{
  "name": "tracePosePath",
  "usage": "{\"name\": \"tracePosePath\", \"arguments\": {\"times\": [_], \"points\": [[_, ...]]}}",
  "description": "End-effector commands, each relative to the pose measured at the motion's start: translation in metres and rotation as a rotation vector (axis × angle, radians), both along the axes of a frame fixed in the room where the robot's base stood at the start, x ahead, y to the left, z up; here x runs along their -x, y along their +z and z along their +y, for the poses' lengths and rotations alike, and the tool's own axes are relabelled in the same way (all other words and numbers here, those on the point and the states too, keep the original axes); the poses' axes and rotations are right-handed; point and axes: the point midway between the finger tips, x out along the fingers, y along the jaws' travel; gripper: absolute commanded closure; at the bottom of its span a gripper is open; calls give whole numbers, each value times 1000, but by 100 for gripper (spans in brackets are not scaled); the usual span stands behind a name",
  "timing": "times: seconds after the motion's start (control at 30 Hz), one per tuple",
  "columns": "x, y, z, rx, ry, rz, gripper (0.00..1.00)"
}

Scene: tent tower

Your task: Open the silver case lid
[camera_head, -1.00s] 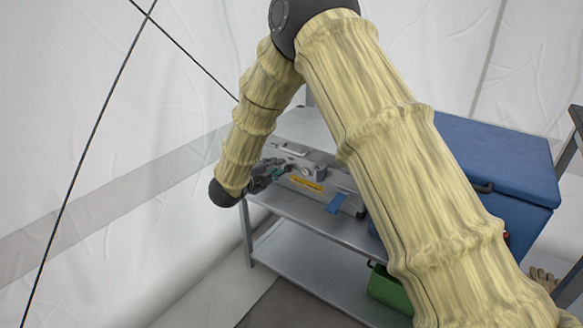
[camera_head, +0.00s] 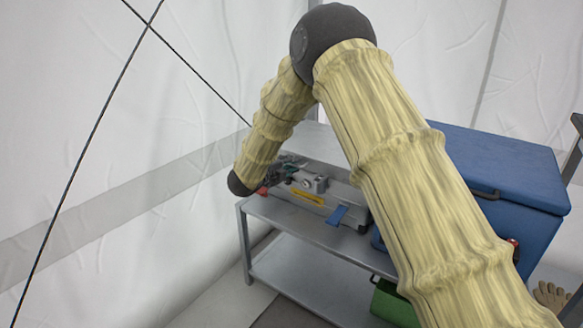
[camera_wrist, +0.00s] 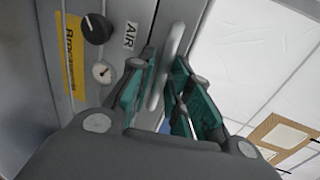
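The silver case (camera_head: 345,192) lies on the top shelf of a metal rack (camera_head: 310,222), partly hidden by my arm. Its front has a yellow label (camera_head: 308,198) and a dark knob (camera_wrist: 97,29) beside a small gauge (camera_wrist: 102,72). My gripper (camera_head: 285,168) is at the left part of the case. In the wrist view my gripper (camera_wrist: 166,65) has its teal-padded fingers apart, on either side of a silver bar handle (camera_wrist: 174,50). I see a gap beside the bar; firm contact is not visible. The lid looks closed, though my arm hides part of it.
A large blue box (camera_head: 510,165) stands right of the case, behind my arm. A blue tag (camera_head: 337,214) hangs at the case front. A green crate (camera_head: 393,303) is below, with gloves (camera_head: 550,295) at lower right. White tent wall (camera_head: 190,80) borders the left.

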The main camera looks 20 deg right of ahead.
Motion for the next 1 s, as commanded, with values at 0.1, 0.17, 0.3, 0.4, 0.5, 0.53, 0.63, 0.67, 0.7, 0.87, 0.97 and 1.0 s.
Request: {"name": "tracePosePath", "arguments": {"times": [0.1, 0.17, 0.3, 0.4, 0.5, 0.53, 0.63, 0.67, 0.7, 0.87, 0.97, 1.0], "points": [[-5, -2, -6, -1, 1, 0, 81], [-6, -3, -7, -1, 1, 0, 81], [-7, -2, -8, -1, 1, 0, 81], [-6, -2, -8, -1, 1, 0, 81], [-6, -3, -8, 0, 1, 1, 88], [-6, -2, -8, 0, 1, 1, 93], [-6, -2, -8, 0, 1, 1, 100], [-6, -2, -8, 0, 1, 1, 100], [-6, -2, -8, 0, 1, 1, 100], [-6, -2, -8, -1, 1, 0, 100], [-7, 1, -8, -5, 1, 4, 100], [-7, 3, -8, -9, 1, 5, 100]]}}
